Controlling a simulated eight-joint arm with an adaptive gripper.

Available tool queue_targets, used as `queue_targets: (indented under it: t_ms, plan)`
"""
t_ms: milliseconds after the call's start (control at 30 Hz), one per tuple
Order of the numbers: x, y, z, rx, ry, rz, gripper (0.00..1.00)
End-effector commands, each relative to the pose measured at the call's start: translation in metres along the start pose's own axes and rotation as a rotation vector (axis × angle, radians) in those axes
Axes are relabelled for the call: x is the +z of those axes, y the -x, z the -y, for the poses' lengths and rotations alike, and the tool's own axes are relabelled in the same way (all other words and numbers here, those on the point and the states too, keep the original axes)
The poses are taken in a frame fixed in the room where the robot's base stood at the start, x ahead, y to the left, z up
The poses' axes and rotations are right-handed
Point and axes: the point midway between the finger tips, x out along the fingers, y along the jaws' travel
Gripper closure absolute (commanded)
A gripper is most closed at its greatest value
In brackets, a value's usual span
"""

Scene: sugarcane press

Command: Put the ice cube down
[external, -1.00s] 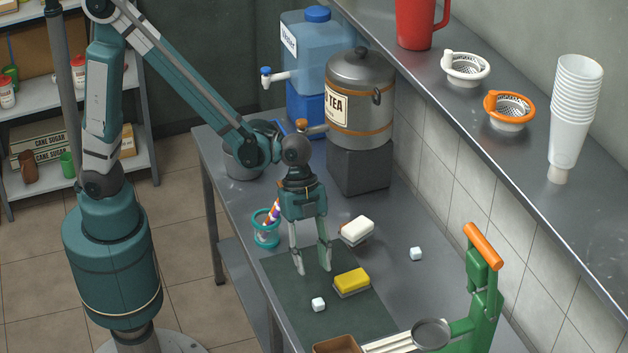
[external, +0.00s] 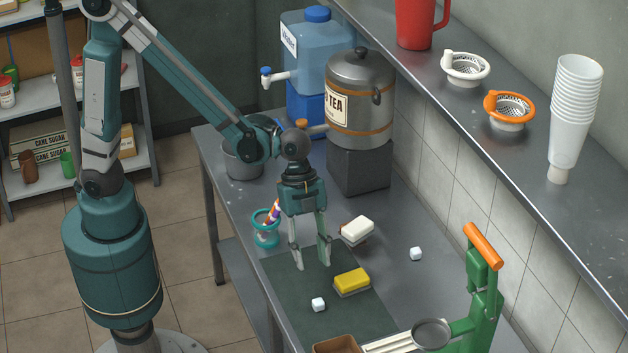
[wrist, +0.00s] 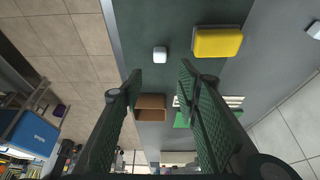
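One white ice cube (external: 318,304) lies on the dark green mat (external: 285,284); it also shows in the wrist view (wrist: 160,54). A second white ice cube (external: 416,254) lies on the bare metal counter to the right; it shows at the right edge of the wrist view (wrist: 314,30). My gripper (external: 311,266) points down over the far part of the mat, with its fingers apart. In the wrist view my gripper (wrist: 160,86) has nothing between its fingers.
A yellow sponge (external: 352,281) lies on the mat, right of my gripper. A white-topped block (external: 357,230) and a teal cup with striped straws (external: 266,232) are close by. A green press (external: 484,305) and a brown box (external: 336,345) stand at the front.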

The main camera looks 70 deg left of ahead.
Motion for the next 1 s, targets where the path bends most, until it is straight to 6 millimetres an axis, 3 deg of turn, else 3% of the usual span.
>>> queue_targets:
  t_ms: [167, 367, 567, 1000]
  plan:
    - [0.002, 0.002, 0.001, -0.003, 0.006, 0.000, 0.68]
    - [0.013, 0.018, 0.005, -0.029, 0.058, 0.002, 0.68]
    - [0.040, 0.051, 0.012, -0.086, 0.171, 0.005, 0.68]
    - [0.118, 0.136, 0.017, -0.249, 0.490, -0.004, 0.68]
